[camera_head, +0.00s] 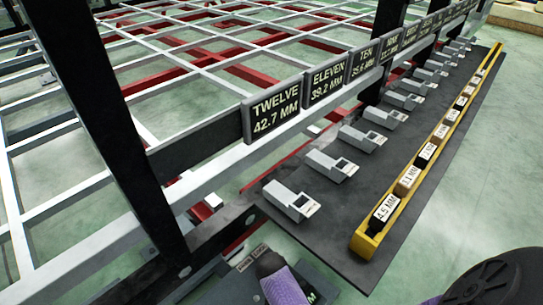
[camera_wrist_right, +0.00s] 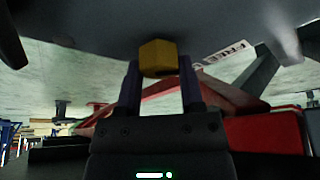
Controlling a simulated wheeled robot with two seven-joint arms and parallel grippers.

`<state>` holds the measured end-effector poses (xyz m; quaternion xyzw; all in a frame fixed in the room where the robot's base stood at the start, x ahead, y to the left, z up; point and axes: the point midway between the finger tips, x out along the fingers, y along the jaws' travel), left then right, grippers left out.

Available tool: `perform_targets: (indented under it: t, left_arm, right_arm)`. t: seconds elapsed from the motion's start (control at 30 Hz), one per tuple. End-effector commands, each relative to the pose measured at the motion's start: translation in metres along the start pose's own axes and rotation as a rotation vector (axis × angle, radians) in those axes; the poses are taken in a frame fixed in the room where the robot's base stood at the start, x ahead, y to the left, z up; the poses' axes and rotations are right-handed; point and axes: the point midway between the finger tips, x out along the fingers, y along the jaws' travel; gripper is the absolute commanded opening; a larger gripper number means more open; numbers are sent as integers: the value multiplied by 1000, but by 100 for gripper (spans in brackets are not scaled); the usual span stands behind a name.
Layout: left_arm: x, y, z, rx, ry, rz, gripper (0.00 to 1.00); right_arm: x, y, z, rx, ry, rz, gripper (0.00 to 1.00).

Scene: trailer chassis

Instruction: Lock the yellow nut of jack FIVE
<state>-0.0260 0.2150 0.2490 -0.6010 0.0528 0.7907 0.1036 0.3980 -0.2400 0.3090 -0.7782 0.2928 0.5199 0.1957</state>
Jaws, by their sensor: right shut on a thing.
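A yellow hex nut (camera_wrist_right: 157,57) sits at the top middle of the right wrist view, under a dark grey surface. My right gripper (camera_wrist_right: 158,75) is below it, with its two dark purple fingers shut on the nut's sides. A white label reading FREE (camera_wrist_right: 226,51) is to the right of the nut, partly cut off by a dark bar. No jack number is readable in this view. I cannot make out the nut in the head view.
In the head view, signs such as TWELVE (camera_head: 273,115) and ELEVEN (camera_head: 327,84) line the chassis rail. Grey blocks (camera_head: 290,201) stand on a dark mat (camera_head: 330,232) beside a yellow tray (camera_head: 362,245) of labelled pieces. A red part (camera_wrist_right: 262,135) is right of my right gripper.

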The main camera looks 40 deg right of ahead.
Motion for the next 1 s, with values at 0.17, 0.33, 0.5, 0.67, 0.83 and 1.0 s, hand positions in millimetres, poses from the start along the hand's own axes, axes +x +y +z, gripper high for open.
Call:
perform_targets:
  t: [0.17, 0.33, 0.5, 0.67, 0.83, 1.0]
  left_arm:
    - [-4, -3, -12, -4, 14, -6, 84]
    - [-10, -7, -28, -6, 25, -12, 84]
    - [-23, -12, -48, -7, 41, -20, 84]
    - [-38, -17, -66, -8, 56, -30, 84]
    - [-53, -21, -80, -9, 71, -38, 84]
    - [-63, -22, -86, -9, 78, -42, 84]
  right_arm:
    - [1, -1, 1, 57, -3, 24, 0]
    - [2, -1, 2, 167, -2, 70, 0]
    - [3, -2, 2, 313, -3, 131, 0]
    - [3, -2, 2, 454, -3, 190, 0]
    - [3, -3, 1, 603, -2, 252, 0]
    - [2, -3, 0, 751, -2, 313, 0]
